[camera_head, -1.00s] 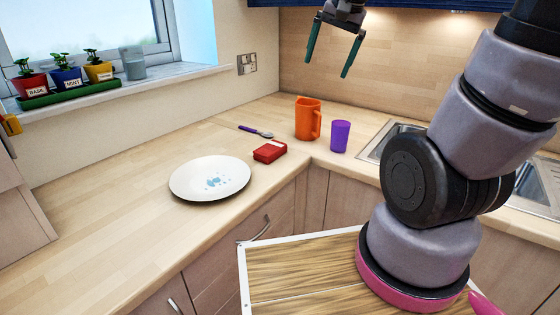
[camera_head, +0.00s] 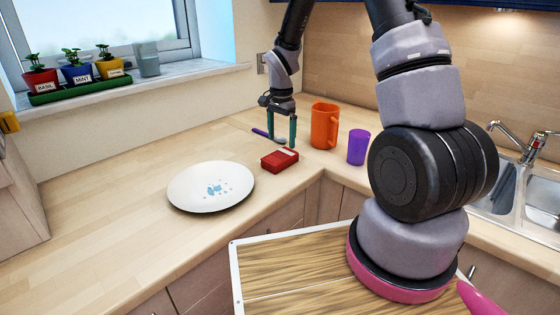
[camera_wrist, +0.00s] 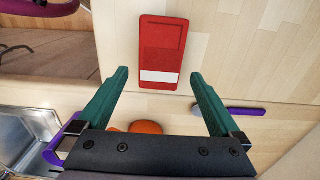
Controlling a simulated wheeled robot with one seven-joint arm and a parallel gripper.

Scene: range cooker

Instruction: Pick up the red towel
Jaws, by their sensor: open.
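The red towel (camera_head: 280,159) is a small folded red block with a white band, lying on the wooden counter. In the wrist view the red towel (camera_wrist: 162,50) lies flat just beyond my fingertips, roughly centred between them. My gripper (camera_head: 281,145) points down just behind the towel in the head view. In the wrist view its two green fingers (camera_wrist: 160,80) are spread apart with nothing between them. Whether the fingertips are at the towel's height cannot be told.
A white plate (camera_head: 211,187) with a blue pattern is left of the towel. An orange pitcher (camera_head: 323,126) and a purple cup (camera_head: 358,147) stand to the right. A purple-handled utensil (camera_head: 265,135) lies behind. Potted herbs (camera_head: 78,72) line the windowsill. Counter at left is clear.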

